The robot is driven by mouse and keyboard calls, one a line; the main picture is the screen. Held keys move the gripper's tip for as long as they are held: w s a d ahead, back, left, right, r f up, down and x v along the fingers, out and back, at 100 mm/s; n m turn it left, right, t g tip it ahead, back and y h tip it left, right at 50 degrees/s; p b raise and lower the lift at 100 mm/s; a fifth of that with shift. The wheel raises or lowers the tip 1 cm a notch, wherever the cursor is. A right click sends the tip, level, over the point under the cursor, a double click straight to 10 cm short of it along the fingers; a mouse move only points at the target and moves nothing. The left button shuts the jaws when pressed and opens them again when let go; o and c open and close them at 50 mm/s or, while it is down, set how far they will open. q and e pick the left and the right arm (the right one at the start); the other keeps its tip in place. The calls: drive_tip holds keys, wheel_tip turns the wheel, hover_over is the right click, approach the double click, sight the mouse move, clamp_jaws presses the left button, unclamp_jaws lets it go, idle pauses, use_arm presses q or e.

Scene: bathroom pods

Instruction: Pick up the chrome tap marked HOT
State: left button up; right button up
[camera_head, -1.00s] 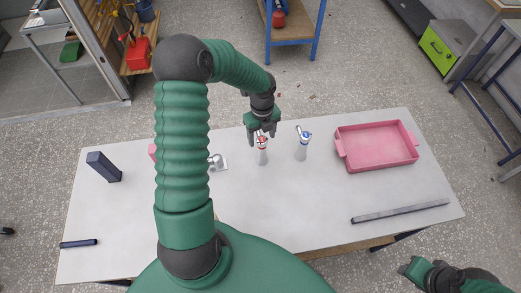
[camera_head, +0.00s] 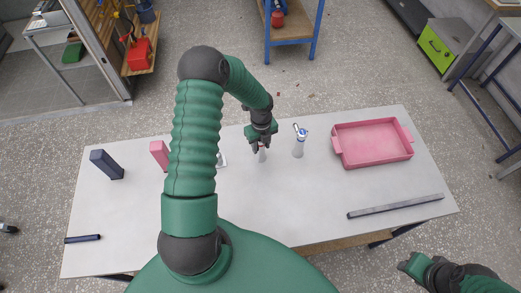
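A chrome tap with red on its top (camera_head: 262,156) stands upright on the pale table; its top is now hidden by my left gripper (camera_head: 261,148). The gripper points down with its fingers at the tap's upper part. I cannot tell whether they press on it. A second chrome tap with a blue mark (camera_head: 299,142) stands upright just to the right. No lettering is readable at this size. My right gripper (camera_head: 403,267) is low at the right, off the table, away from both taps; its finger opening is unclear.
A pink tray (camera_head: 372,145) lies at the right on the table (camera_head: 300,205), with a dark bar (camera_head: 396,206) in front of it. A dark block (camera_head: 106,164), a pink block (camera_head: 159,154) and a dark stick (camera_head: 83,239) are at the left. The front middle is clear.

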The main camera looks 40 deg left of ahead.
use_arm(q)
drive_tip(key=shift+w, duration=0.1)
drive_tip(key=c, duration=0.5)
drive_tip(key=shift+a+f, duration=0.1)
drive_tip(key=shift+a, duration=0.4)
clamp_jaws()
drive_tip(key=shift+d, duration=0.2)
